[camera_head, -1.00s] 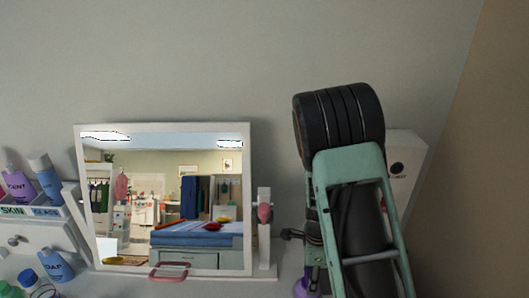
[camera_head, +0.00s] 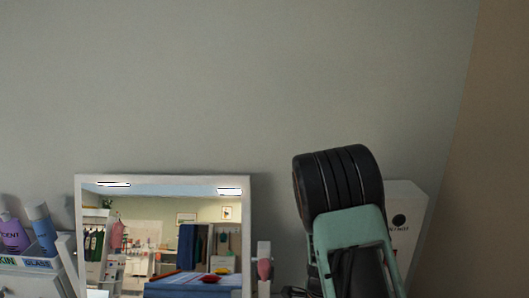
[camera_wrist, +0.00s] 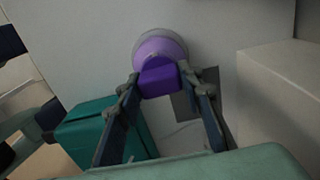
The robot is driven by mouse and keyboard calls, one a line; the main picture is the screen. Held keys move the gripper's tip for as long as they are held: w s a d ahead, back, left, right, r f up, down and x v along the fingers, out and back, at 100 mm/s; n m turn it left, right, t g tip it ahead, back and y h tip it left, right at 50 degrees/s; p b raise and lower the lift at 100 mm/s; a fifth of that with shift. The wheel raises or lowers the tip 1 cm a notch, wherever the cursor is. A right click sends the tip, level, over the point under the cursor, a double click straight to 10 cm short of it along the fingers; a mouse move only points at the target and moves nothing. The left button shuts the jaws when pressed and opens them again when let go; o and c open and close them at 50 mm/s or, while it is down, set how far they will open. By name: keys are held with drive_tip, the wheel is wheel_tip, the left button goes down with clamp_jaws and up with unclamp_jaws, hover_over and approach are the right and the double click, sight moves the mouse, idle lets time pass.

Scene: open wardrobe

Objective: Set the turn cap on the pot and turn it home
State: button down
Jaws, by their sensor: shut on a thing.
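In the wrist view my gripper (camera_wrist: 160,84) is shut on the purple turn cap (camera_wrist: 158,80), with one finger on each side of its block-shaped grip. The round purple part of the cap lies just beyond the grip, with a pale grey rim (camera_wrist: 178,36) around it. I cannot tell whether this rim belongs to the cap or to the pot, nor whether the cap is seated. No pot can be made out clearly. In the head view my gripper and the cap are out of sight.
A teal box-shaped thing (camera_wrist: 82,135) is left of the fingers, and a pale block (camera_wrist: 280,90) is at the right. In the head view a framed mirror (camera_head: 165,184) stands left of my arm, with purple and blue bottles (camera_head: 40,225) farther left. A white box (camera_head: 405,205) stands behind my arm.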

drive_tip(key=m+p, duration=0.2)
drive_tip(key=m, duration=0.3)
drive_tip(key=shift+r+p, duration=0.15)
drive_tip(key=shift+p, duration=0.25)
drive_tip(key=m+p, duration=0.2)
drive_tip(key=m, duration=0.5)
drive_tip(key=shift+m+p, duration=0.3)
drive_tip(key=shift+p, duration=0.1)
drive_tip(key=m, duration=0.4)
drive_tip(key=shift+m, duration=0.3)
drive_tip(key=c, duration=1.7)
unclamp_jaws()
drive_tip(key=shift+o, duration=0.2)
drive_tip(key=shift+o, duration=1)
